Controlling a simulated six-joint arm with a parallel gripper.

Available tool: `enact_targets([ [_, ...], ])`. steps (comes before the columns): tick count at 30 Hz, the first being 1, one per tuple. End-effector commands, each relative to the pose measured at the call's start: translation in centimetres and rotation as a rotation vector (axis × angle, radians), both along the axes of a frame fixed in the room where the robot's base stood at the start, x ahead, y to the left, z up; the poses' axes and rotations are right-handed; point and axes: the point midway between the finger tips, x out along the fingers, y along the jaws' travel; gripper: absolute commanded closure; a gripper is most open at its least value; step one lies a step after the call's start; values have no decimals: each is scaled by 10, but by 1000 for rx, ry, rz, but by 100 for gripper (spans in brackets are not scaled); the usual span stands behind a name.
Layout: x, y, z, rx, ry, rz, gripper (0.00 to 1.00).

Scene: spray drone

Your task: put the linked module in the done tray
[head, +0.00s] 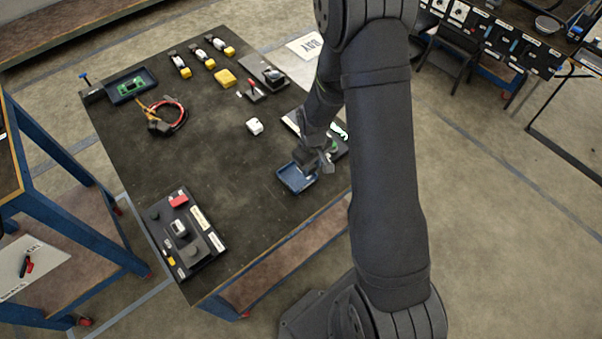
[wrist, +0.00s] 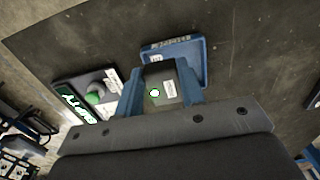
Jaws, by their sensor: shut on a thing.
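My gripper (wrist: 160,80) is shut on a dark module (wrist: 166,86), with a blue finger on each side of it in the wrist view. The module has a lit green-white light and a small white label. The blue tray (wrist: 182,44) lies just beyond the module, its rim label too small to read. In the head view the tray (head: 288,181) sits near the table's right edge. My gripper (head: 311,162) is over or at its far side there, and the module is mostly hidden. I cannot tell whether the module touches the tray.
A dark station with a green button (wrist: 95,98) and a lit display stands beside the tray. A white block (head: 255,126) lies behind the tray. A control panel (head: 186,233) is at the table's front left. The dark table's middle (head: 215,140) is clear.

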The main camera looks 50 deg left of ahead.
Motion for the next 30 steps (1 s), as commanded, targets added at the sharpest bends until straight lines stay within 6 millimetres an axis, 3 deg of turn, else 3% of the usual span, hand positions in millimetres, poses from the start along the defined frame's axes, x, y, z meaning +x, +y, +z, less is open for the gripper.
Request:
enact_targets([
  [7,-17,25,-18,0,0,1,91],
  [11,-18,26,-25,-1,1,-1,91],
  [19,-18,26,-57,-1,1,-1,91],
  [30,-17,26,-62,0,0,-1,91],
])
